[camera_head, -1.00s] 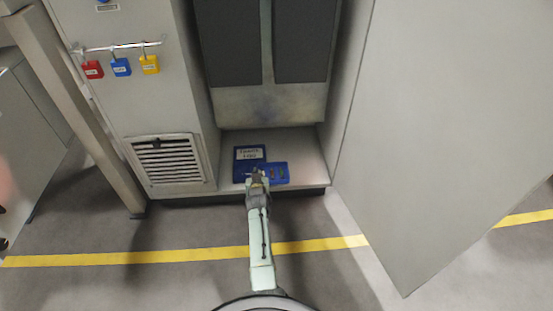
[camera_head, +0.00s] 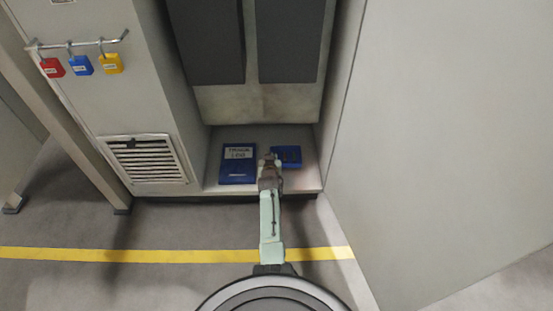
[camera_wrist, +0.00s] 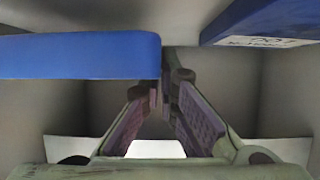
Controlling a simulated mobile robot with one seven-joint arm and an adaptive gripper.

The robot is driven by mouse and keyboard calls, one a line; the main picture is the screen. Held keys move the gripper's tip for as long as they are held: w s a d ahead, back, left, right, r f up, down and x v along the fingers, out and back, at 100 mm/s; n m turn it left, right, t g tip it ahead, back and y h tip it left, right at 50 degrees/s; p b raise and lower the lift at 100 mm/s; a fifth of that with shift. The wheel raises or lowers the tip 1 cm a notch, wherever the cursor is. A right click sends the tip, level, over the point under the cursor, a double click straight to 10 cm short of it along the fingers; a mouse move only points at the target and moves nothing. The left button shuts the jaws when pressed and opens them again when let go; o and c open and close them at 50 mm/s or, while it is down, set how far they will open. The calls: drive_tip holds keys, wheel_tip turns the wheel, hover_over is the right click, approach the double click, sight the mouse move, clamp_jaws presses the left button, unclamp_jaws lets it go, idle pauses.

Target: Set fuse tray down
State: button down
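The fuse tray (camera_head: 290,151) is a small blue tray over the right part of the cabinet's floor in the head view. In the wrist view its blue edge (camera_wrist: 75,55) fills the upper left, close to the camera. My gripper (camera_head: 268,160) reaches in from the front at the tray's left end. In the wrist view my fingertips (camera_wrist: 166,80) come nearly together at the tray's end, closed on it. The contact itself is partly hidden. I cannot tell whether the tray's underside touches the cabinet floor.
A blue logbook (camera_head: 238,172) with a white label lies on the cabinet floor (camera_head: 218,186) left of my gripper; it also shows in the wrist view (camera_wrist: 275,20). Cabinet walls stand on both sides, and the open door (camera_head: 430,150) is at the right. Padlocks hang at upper left.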

drive_tip(key=shift+f+b, duration=1.2)
drive_tip(key=shift+f, duration=0.7)
drive_tip(key=c, duration=1.8)
unclamp_jaws()
drive_tip(key=shift+r, duration=0.2)
drive_tip(key=shift+s+p, duration=0.1)
drive_tip(key=shift+p, duration=0.25)
